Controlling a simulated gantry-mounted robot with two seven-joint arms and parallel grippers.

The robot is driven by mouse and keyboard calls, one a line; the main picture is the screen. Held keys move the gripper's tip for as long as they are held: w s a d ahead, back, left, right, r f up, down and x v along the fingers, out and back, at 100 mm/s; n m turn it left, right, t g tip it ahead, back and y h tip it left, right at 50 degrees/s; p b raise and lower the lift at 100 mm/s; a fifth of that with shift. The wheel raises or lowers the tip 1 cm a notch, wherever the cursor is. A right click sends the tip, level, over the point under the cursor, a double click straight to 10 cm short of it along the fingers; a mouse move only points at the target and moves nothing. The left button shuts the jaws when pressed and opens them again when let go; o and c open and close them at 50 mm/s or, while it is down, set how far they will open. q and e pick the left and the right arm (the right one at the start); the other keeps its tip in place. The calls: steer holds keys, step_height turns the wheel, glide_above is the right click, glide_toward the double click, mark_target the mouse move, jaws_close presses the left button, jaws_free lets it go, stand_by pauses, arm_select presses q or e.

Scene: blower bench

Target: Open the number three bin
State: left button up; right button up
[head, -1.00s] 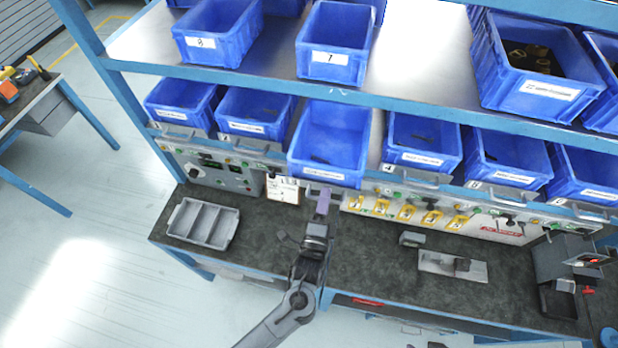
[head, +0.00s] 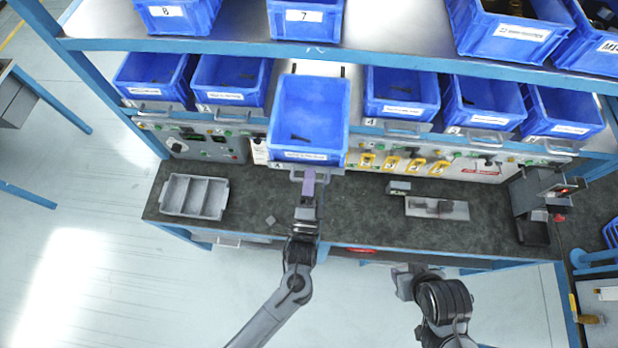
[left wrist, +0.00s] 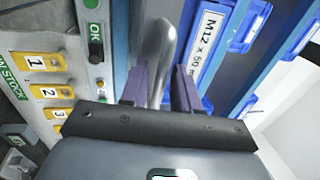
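The number three bin (head: 308,118) is the blue bin third from the left in the lower row, left of the one marked 4. It stands forward of its neighbours on a drawer, with rails showing behind it and a small dark part inside. My left gripper (head: 308,180) is at the drawer's front. In the left wrist view its purple fingers (left wrist: 160,88) are on both sides of the grey handle (left wrist: 158,50) and look closed on it. The bin's label (left wrist: 208,35) shows beside them. My right gripper (head: 405,280) is low in front of the bench, its fingers unclear.
Other blue bins (head: 401,92) stand on both sides, and more sit on the shelf above. A grey divided tray (head: 194,196) lies on the bench at left. A flat plate (head: 437,208) and a dark machine (head: 535,205) are at right. The bench middle is mostly clear.

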arm_select(q)
steer(key=s+f+b, duration=0.2)
steer(key=s, duration=0.8)
steer(key=shift+s, duration=0.3)
stand_by(0.4)
